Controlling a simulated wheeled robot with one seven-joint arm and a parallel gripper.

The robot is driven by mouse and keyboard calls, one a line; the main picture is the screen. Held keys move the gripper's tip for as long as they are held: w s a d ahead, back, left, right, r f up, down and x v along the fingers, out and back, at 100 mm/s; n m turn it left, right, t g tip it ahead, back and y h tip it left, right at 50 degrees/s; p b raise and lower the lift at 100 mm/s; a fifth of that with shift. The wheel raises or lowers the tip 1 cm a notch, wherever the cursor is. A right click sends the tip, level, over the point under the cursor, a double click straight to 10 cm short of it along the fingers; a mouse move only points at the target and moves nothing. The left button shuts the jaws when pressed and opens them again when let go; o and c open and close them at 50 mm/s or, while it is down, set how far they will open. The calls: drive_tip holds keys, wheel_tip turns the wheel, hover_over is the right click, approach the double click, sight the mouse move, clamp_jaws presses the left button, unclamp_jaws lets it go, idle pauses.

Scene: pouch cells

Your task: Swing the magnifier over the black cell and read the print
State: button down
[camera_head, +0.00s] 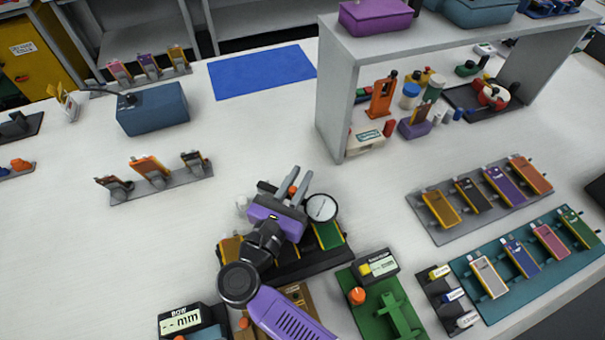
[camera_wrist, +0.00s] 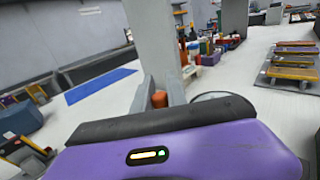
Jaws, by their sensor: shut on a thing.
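My gripper (camera_head: 298,177) is above a dark tray (camera_head: 325,261), its fingers closed around a small orange knob (camera_head: 293,190). In the wrist view the knob (camera_wrist: 159,99) sits between the two grey fingers (camera_wrist: 160,88). The round magnifier lens (camera_head: 321,208) is just right of the gripper; part of its rim shows in the wrist view (camera_wrist: 212,96). The tray holds a yellow cell (camera_head: 231,247) on the left and a green cell (camera_head: 328,235) on the right, under the lens's lower side. My arm hides the tray's middle, so I cannot tell whether a black cell lies there.
A grey rack (camera_head: 444,237) at right holds several cells, one dark (camera_head: 472,196). A teal rack (camera_head: 499,306) is nearer. A green fixture (camera_head: 386,304) and a mm display (camera_head: 187,320) stand near the front. A grey shelf (camera_head: 340,110) rises behind.

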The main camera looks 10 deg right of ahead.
drive_tip(key=c, duration=1.3)
unclamp_jaws()
drive_tip(key=shift+r, duration=0.1)
wheel_tip(320, 180, up, 20)
drive_tip(key=shift+f+b, duration=0.1)
drive_tip(key=shift+b, duration=0.3)
